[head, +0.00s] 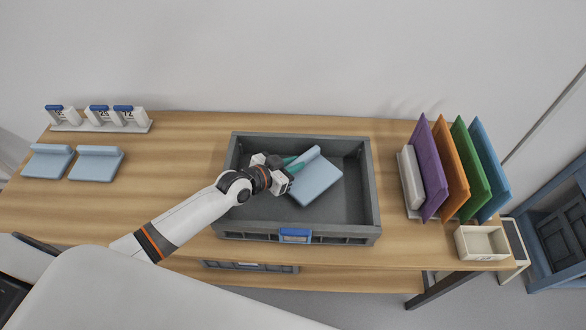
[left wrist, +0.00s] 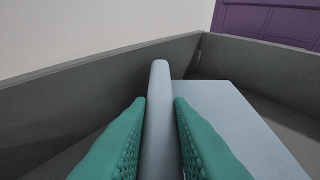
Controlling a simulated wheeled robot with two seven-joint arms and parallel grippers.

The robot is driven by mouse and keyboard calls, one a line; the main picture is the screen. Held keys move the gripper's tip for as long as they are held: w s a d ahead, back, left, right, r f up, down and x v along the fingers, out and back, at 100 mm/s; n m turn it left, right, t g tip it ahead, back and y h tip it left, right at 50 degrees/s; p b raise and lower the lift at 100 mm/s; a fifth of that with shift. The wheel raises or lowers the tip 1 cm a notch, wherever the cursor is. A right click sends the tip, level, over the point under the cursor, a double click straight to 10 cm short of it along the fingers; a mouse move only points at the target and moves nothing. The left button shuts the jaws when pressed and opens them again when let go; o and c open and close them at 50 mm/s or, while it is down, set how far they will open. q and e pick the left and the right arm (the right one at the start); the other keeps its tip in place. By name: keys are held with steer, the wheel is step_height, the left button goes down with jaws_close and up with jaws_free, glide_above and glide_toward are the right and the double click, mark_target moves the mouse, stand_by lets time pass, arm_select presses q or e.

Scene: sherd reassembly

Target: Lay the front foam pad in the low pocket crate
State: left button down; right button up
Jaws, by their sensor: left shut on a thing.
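The light blue foam pad (head: 318,184) has a raised ridge along one edge and is inside the grey low crate (head: 372,205), turned at an angle to its walls. My left gripper (head: 291,163) reaches into the crate from the left. Its teal fingers are shut on the pad's ridge. In the left wrist view the ridge (left wrist: 159,115) stands between the two fingers (left wrist: 159,145), with the flat part of the pad to the right and the crate wall (left wrist: 80,85) behind. I cannot tell whether the pad touches the crate floor. My right gripper is not in view.
Two more blue pads (head: 97,166) (head: 47,162) lie at the table's left, before a rack of white numbered blocks (head: 100,125). Upright coloured panels (head: 432,170) and a small cream tray (head: 482,256) stand at the right. Bare wood (head: 180,150) lies left of the crate.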

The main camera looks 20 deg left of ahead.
arm_select(q)
steer(key=shift+f, duration=0.9)
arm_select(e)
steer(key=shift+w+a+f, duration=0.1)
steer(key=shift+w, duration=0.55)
arm_select(q)
steer(key=shift+f, duration=0.2)
steer(key=c, duration=1.3)
jaws_free()
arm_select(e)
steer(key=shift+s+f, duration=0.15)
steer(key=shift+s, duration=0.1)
arm_select(q)
steer(key=shift+r, duration=0.25)
steer(key=v, duration=1.2)
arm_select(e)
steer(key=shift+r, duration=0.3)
